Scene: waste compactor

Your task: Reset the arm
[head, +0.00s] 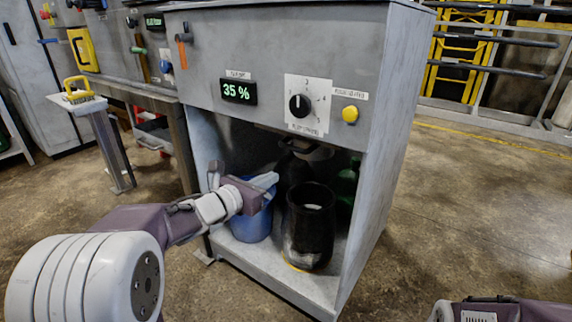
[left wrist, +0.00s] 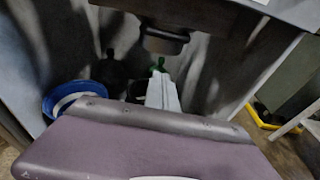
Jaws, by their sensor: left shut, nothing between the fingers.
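My left gripper (head: 266,181) is shut and empty, at the open front of the compactor cabinet (head: 385,120). In the head view it overlaps the top of a blue bin (head: 252,224) that stands on the cabinet floor. In the left wrist view its shut fingers (left wrist: 162,92) point into the cabinet. A black bin (head: 310,235) stands to the right of the blue bin, and a green bottle (head: 347,180) is behind it. At the bottom right of the head view is part of my right arm; its fingers are out of view.
The cabinet front has a 35 % display (head: 238,91), a rotary knob (head: 299,105) and a yellow button (head: 350,114). A stand with a yellow handle (head: 78,88) is at the left. The floor (head: 470,210) to the right is clear.

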